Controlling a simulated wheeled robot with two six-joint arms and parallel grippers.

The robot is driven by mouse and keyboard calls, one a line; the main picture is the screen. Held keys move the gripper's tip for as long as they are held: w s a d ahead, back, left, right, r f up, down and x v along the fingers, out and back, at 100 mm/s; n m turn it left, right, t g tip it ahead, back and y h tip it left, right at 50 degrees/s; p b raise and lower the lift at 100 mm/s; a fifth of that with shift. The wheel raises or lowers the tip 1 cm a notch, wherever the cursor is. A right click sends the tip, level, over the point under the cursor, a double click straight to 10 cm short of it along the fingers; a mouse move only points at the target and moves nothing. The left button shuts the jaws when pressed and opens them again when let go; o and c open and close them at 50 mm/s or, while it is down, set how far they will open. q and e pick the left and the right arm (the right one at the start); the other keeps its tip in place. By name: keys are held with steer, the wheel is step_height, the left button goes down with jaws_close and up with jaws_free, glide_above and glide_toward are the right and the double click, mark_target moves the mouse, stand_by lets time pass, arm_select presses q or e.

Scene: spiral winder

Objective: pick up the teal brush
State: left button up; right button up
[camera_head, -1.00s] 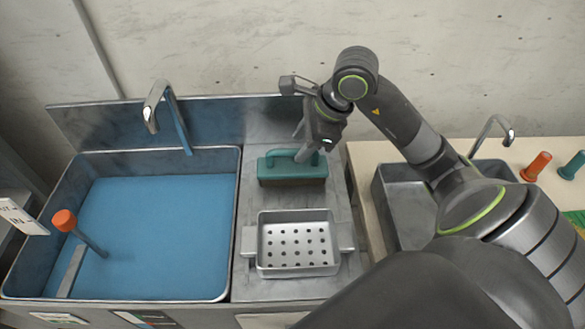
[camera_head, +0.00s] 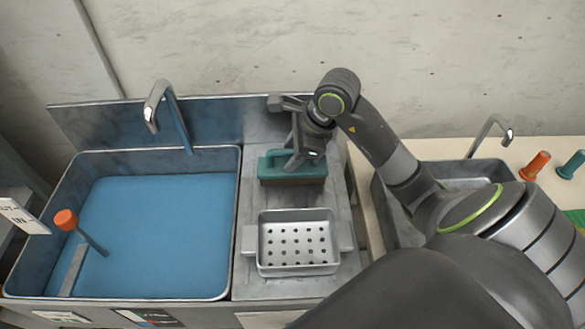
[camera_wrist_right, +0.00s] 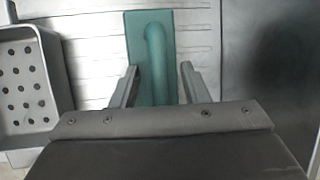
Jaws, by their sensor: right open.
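The teal brush (camera_head: 285,166) lies on the metal drainboard behind the perforated tray, with a raised handle on top and a brown underside. In the right wrist view the brush (camera_wrist_right: 150,50) points away from me, and its handle lies between the fingers. My right gripper (camera_head: 296,162) is over the brush from above; it also shows in the right wrist view (camera_wrist_right: 158,78) with its fingers apart, one on each side of the handle. I cannot tell whether they touch it. My left gripper is not in view.
A perforated metal tray (camera_head: 297,216) stands in front of the brush. A blue-filled sink (camera_head: 160,235) with an orange-topped plug handle (camera_head: 66,220) is at left. A smaller sink (camera_head: 380,205) is at right, with orange (camera_head: 535,166) and teal (camera_head: 571,166) pegs beyond.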

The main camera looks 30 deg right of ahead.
steer(key=shift+f+b, duration=0.2)
steer(key=shift+b, duration=0.2)
steer(key=shift+c, duration=0.2)
jaws_close()
